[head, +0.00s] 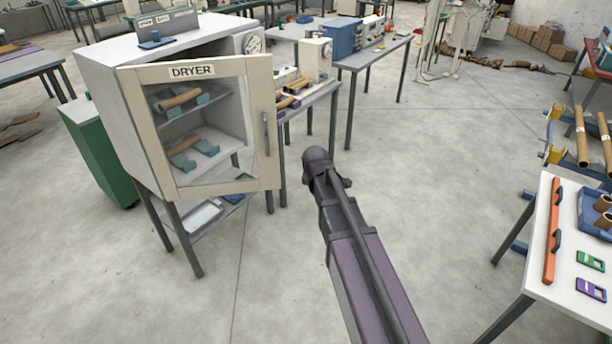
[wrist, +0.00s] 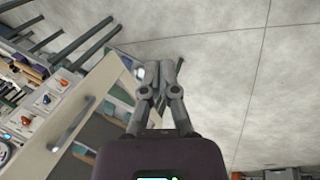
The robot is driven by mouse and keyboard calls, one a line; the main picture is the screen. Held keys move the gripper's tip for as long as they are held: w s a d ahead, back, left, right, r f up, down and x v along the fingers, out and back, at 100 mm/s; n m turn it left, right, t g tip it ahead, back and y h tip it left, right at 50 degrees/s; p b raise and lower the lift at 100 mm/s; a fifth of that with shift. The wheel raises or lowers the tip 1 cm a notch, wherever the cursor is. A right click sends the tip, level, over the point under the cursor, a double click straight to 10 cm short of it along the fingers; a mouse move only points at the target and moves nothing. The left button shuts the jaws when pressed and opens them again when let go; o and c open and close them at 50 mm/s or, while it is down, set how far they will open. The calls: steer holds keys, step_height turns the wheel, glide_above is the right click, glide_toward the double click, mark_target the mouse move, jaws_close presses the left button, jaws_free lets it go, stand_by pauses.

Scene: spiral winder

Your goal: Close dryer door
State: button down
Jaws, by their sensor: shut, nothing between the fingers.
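The dryer is a pale cabinet (head: 108,95) on a dark-legged stand at the left of the head view. Its cream-framed glass door (head: 222,184), labelled DRYER, stands partly open, with its right side swung out from the cabinet. A grey vertical handle (head: 266,133) is on its right edge. The handle also shows in the wrist view (wrist: 72,124), left of my gripper. My gripper (wrist: 160,84) is shut and empty, beside the door frame; I cannot tell whether it touches. In the head view my arm reaches right of the door, and the fingers cannot be made out.
Cardboard tubes on teal cradles (head: 180,99) lie inside the dryer. A bench with instruments (head: 314,60) stands right behind the door. A white table (head: 582,246) with an orange bar is at the right. The floor (head: 440,150) between is clear.

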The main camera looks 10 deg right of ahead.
steer(key=s+d+f+m+g+b, duration=0.1)
steer(key=s+f+m+b, duration=0.1)
steer(key=s+m, duration=0.5)
steer(key=s+d+f+m+g+y+b, duration=0.1)
steer(key=s+d+f+m+g, duration=0.1)
steer(key=s+m, duration=0.5)
steer(key=s+f, duration=0.1)
steer(key=s, duration=0.4)
steer(key=shift+s+d+g+b, duration=0.15)
steer(key=shift+d+g+b, duration=0.15)
steer(key=shift+b, duration=0.1)
steer(key=shift+f, duration=0.1)
